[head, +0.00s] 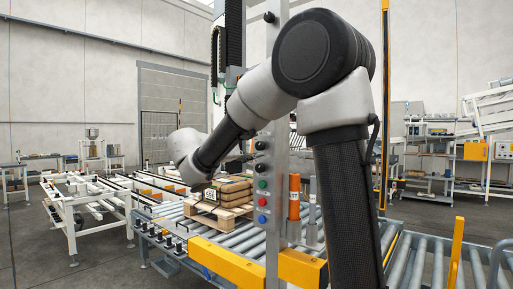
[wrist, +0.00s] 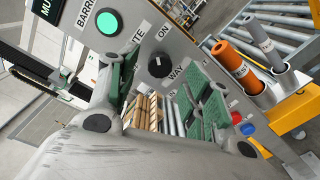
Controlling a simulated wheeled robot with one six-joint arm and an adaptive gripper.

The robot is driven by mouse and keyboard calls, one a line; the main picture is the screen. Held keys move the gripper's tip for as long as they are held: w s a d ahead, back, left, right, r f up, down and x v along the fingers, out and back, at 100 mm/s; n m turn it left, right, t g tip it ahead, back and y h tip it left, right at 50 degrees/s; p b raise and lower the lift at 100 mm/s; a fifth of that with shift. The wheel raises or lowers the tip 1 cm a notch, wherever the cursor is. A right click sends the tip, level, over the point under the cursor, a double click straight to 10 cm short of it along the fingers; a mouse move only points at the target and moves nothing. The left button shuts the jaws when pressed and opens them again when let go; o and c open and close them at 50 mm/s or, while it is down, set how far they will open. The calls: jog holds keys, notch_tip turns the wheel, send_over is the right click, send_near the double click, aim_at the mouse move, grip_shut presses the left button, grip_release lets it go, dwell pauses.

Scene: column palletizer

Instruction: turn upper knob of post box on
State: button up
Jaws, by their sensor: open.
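The post box is a grey panel (wrist: 185,50) on an upright post, seen close and tilted in the wrist view. A round black knob (wrist: 160,66) with a small white mark sits on it near the labels ON and WAY. In the head view, two black knobs show on the post, an upper one (head: 260,145) and a lower one (head: 260,170). I cannot tell which is the wrist-view knob. In the head view the fingers cannot be made out.
A lit green button (wrist: 107,22) sits up-left of the knob; red (wrist: 237,117) and blue (wrist: 247,129) buttons are lower right. Orange (wrist: 240,62) and grey (wrist: 266,46) cylinders stand beside the panel. A loaded pallet (head: 220,212) rests on the roller conveyor behind the post.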

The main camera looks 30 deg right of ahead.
jog(key=v, duration=0.8)
jog(key=shift+a, duration=0.2)
notch_tip(320, 180, down, 9)
jog(key=s+d+n+g+y, duration=0.1)
jog(key=g+y, duration=0.1)
jog(key=y, duration=0.1)
jog(key=s+d+f+m+g+y, duration=0.25)
jog(key=s+f+y, duration=0.55)
jog(key=s+f, duration=0.5)
jog(key=s+m+t+y, duration=0.3)
jog(key=s+m+y, duration=0.2)
jog(key=s, duration=0.8)
jog(key=shift+r+m+y, duration=0.3)
jog(key=shift+r+m, duration=0.15)
jog(key=shift+m, duration=0.5)
